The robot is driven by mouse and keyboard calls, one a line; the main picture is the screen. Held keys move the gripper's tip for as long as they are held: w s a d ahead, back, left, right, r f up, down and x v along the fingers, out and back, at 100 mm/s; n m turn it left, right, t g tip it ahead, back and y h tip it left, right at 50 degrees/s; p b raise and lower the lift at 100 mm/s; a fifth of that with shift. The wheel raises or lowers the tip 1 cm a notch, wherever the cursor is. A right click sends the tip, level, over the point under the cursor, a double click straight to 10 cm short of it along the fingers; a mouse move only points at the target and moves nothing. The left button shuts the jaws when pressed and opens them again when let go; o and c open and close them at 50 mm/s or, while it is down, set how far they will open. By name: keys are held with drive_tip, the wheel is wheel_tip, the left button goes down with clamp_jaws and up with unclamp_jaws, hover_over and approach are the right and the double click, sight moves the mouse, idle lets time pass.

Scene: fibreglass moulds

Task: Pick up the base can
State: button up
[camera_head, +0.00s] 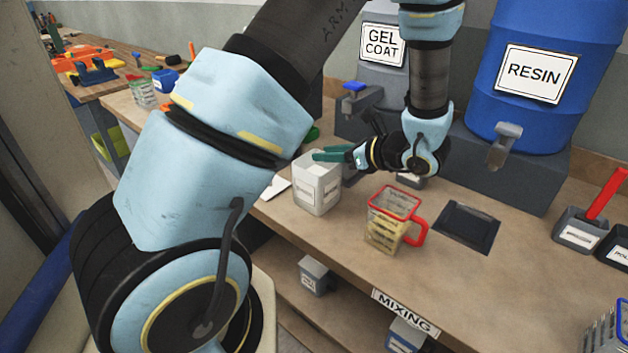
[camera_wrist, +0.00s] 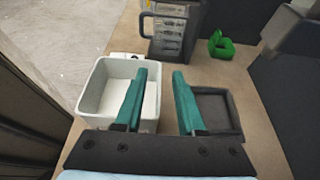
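A pale grey, open-topped square can (camera_head: 317,188) stands on the bench; its label cannot be read here, so I cannot confirm it is the base can. It also shows in the wrist view (camera_wrist: 88,98), with a pale inside. My gripper (camera_head: 330,155) is at the can's top right side, its green fingers pointing left. In the wrist view my gripper (camera_wrist: 164,78) is open, with the can's right wall between its fingers. The left finger overlaps the can's opening and the right finger is outside it. Whether either finger touches the wall cannot be told.
A red-handled measuring jug (camera_head: 388,225) and a dark tray (camera_head: 467,226) are on the bench to the right. Behind are a blue resin drum (camera_head: 540,60) and a gel coat container (camera_head: 385,85). In the wrist view, a grey-handled jug (camera_wrist: 172,35) stands beyond the can.

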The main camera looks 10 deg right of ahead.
drive_tip(key=shift+c, duration=0.4)
clamp_jaws()
idle(0.9)
